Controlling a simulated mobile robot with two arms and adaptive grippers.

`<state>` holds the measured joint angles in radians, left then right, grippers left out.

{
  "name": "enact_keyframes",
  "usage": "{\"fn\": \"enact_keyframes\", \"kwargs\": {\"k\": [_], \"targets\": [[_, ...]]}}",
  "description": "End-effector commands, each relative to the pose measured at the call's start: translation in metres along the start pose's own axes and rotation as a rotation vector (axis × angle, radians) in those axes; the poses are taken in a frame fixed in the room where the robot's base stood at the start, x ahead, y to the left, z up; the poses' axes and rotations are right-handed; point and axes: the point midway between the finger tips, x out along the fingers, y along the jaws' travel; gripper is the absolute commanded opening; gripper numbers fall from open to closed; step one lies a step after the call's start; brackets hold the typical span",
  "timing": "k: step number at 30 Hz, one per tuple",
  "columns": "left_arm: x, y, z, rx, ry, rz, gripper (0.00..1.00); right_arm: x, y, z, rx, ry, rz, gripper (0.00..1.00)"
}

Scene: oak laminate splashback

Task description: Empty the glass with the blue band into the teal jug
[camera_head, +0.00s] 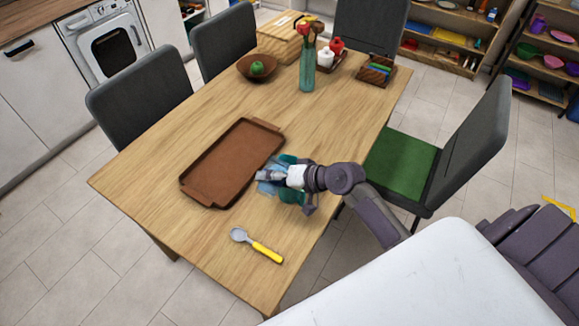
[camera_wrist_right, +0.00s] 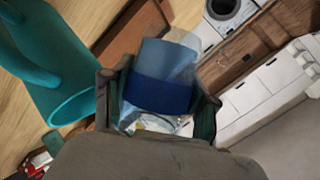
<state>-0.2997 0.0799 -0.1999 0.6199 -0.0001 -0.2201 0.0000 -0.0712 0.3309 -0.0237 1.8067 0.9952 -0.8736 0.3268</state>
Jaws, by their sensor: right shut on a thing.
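My right gripper (camera_head: 272,175) is shut on the glass with the blue band (camera_wrist_right: 160,93), over the near right part of the table. The glass is clear and pale blue with a dark blue band; in the head view the gripper partly covers it (camera_head: 265,187). I cannot tell its exact tilt or what is in it. The teal jug (camera_head: 291,196) stands right beside the gripper, partly hidden by my wrist. In the right wrist view the jug (camera_wrist_right: 62,65) is at the left, its open mouth showing, apart from the glass in the picture. My left gripper is not in view.
A brown tray (camera_head: 232,160) lies just left of the gripper. A spoon with a yellow handle (camera_head: 257,245) lies nearer. A bowl with a green fruit (camera_head: 250,70), a teal vase (camera_head: 307,75) and a caddy (camera_head: 376,70) stand farther back. Chairs surround the table.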

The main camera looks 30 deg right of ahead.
Motion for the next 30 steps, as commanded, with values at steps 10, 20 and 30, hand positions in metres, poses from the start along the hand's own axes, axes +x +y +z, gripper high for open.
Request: {"fn": "enact_keyframes", "kwargs": {"k": [10,20,30], "targets": [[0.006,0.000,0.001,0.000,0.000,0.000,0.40,0.001,0.001,0.000,0.040,-0.015,-0.018,0.11],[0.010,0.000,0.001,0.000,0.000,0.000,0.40,0.002,0.002,0.001,0.072,-0.030,-0.031,0.11],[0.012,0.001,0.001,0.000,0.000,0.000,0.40,0.001,0.002,0.000,0.103,-0.045,-0.045,0.11]]}}
